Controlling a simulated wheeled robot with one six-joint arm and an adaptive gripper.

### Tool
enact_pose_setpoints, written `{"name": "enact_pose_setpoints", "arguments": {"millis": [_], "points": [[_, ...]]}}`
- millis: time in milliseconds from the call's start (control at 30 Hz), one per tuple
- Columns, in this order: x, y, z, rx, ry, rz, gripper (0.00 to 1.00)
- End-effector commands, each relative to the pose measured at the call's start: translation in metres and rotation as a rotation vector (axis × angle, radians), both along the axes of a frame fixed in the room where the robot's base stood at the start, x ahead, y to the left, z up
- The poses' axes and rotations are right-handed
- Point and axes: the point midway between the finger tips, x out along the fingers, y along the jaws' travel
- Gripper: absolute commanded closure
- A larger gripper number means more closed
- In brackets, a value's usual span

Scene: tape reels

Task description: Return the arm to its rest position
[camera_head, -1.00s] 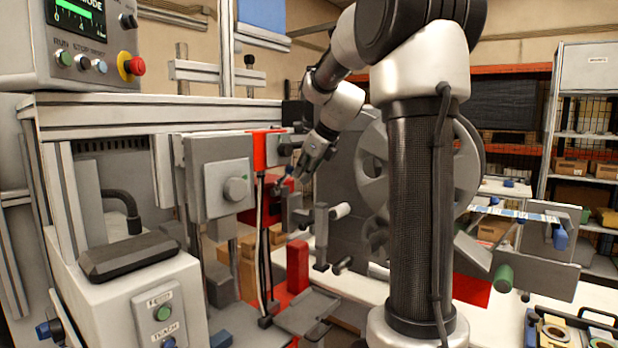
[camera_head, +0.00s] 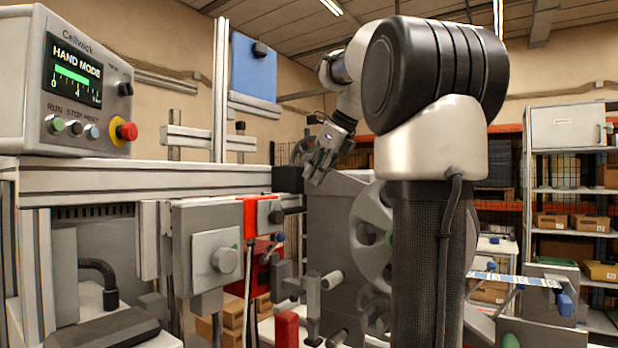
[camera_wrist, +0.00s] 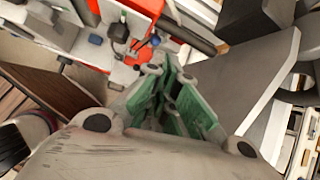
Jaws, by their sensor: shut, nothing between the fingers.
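My gripper (camera_head: 318,168) is raised in front of the machine, left of my arm column in the head view. In the wrist view its green-padded fingers (camera_wrist: 178,95) are together with nothing between them. It is above and to the right of the red bracket (camera_head: 258,222) and apart from it, as far as the head view shows. My arm is bent at a high elbow, with the forearm reaching back and left.
The control box (camera_head: 80,80) reads HAND MODE. A grey spoked reel (camera_head: 372,235) stands close behind my column. A red block (camera_head: 287,328) is low in the middle. Shelves (camera_head: 580,200) stand at the right. The space above the machine's frame is fairly open.

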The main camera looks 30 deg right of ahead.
Motion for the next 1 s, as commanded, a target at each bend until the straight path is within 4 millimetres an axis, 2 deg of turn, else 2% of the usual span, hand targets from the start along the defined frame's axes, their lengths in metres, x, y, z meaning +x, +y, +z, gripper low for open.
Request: {"name": "enact_pose_setpoints", "arguments": {"millis": [267, 367, 433, 567, 700, 900, 1000], "points": [[-0.005, 0.002, 0.003, -0.01, 0.001, 0.014, 1.0], [-0.013, 0.012, -0.007, -0.076, -0.002, 0.106, 1.0], [-0.026, 0.025, -0.023, -0.171, -0.005, 0.242, 1.0], [-0.065, 0.055, -0.069, -0.433, -0.015, 0.633, 1.0], [-0.114, 0.08, -0.129, -0.733, -0.034, 1.133, 1.0], [-0.178, 0.098, -0.214, -1.084, -0.077, 1.821, 1.0], [-0.2, 0.101, -0.246, -1.194, -0.1, 2.069, 1.0]]}}
